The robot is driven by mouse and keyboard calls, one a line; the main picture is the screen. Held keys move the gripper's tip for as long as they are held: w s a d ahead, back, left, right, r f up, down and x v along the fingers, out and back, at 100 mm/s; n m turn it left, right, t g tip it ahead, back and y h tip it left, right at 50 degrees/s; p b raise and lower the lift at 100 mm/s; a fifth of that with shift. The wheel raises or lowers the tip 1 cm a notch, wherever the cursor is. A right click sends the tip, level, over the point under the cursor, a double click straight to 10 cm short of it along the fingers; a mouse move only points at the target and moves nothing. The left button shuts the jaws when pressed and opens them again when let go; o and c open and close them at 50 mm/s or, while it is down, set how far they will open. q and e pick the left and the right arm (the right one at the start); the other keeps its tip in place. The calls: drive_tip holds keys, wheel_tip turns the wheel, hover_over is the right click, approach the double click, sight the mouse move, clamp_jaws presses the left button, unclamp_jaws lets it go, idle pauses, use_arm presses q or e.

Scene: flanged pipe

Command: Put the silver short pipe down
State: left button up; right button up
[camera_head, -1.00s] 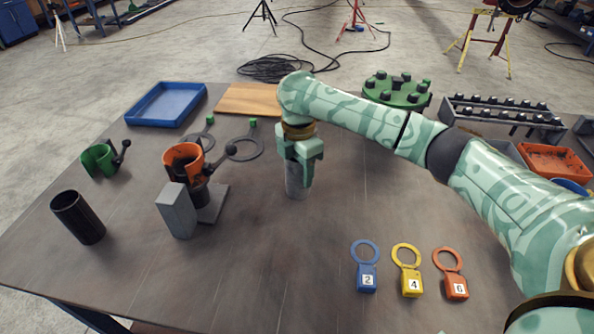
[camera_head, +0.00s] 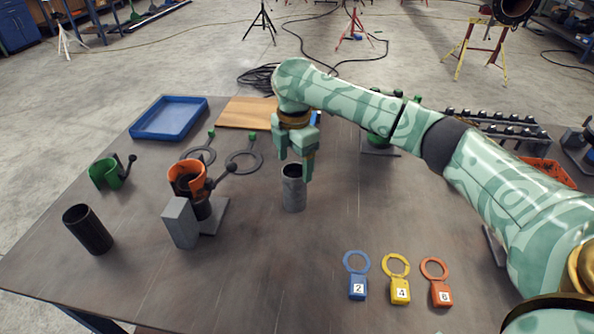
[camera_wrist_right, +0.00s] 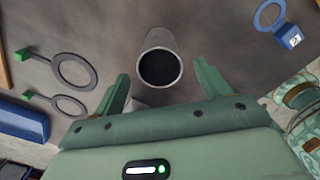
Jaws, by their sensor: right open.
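The silver short pipe (camera_head: 293,190) stands upright on the table in the head view, with its open top showing. It also shows in the right wrist view (camera_wrist_right: 160,62), its dark mouth facing the camera. My right gripper (camera_head: 296,170) is open at the pipe's top. In the right wrist view its two fingers (camera_wrist_right: 163,84) are spread wide, with the pipe's mouth between and beyond their tips, apart from both. My left gripper is not in view.
Left of the pipe stand a grey block (camera_head: 180,222), an orange clamp (camera_head: 187,178) on a stand, a green clamp (camera_head: 105,173) and a black pipe (camera_head: 88,229). Numbered tags, such as the blue one (camera_head: 357,288), lie at front right. A blue tray (camera_head: 170,134) is behind.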

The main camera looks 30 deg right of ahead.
drive_tip(key=shift+r+p, duration=0.85)
drive_tip(key=shift+r, duration=1.5)
